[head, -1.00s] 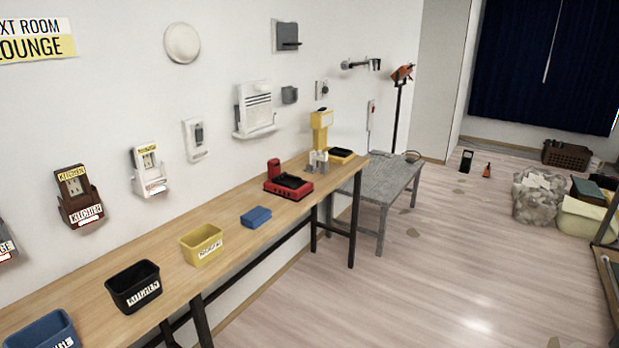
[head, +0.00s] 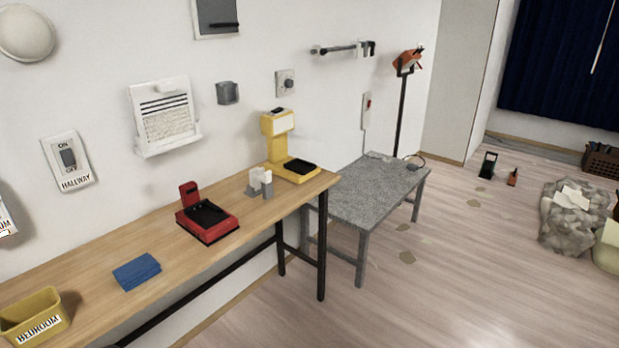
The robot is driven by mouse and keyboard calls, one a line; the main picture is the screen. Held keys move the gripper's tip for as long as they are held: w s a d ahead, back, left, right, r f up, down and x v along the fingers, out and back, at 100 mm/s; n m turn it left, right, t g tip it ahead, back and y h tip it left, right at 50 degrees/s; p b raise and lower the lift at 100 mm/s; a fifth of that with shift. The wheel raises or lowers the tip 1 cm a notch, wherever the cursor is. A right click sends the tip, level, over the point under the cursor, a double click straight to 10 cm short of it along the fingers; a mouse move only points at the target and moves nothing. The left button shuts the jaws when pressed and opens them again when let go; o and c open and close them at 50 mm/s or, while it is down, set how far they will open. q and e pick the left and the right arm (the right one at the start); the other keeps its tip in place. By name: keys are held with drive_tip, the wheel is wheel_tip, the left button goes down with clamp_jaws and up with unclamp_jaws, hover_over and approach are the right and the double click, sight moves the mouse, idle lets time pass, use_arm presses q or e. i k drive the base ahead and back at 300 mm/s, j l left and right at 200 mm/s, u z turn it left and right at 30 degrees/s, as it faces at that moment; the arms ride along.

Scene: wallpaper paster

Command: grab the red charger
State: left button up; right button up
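The red charger (head: 208,217) sits on the wooden workbench (head: 95,258), near its right half. It has a low red base with a black top and a small red upright part at its back left. Nothing covers it. Neither of my grippers shows in the head view.
A blue block or folded cloth (head: 137,271) and a yellow bin labelled BEDROOM (head: 36,318) stand left of the charger. A small white-and-grey holder (head: 259,183) and a yellow device (head: 275,150) stand right of it. A grey table (head: 370,190) adjoins the bench. Floor in front is clear.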

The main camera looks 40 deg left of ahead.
sight(205, 221)
drive_tip(key=i+l+u, duration=0.1)
drive_tip(key=i+u, duration=0.3)
drive_tip(key=i+l+u, duration=0.2)
drive_tip(key=i+u, duration=0.25)
drive_tip(key=i+l+u, duration=0.4)
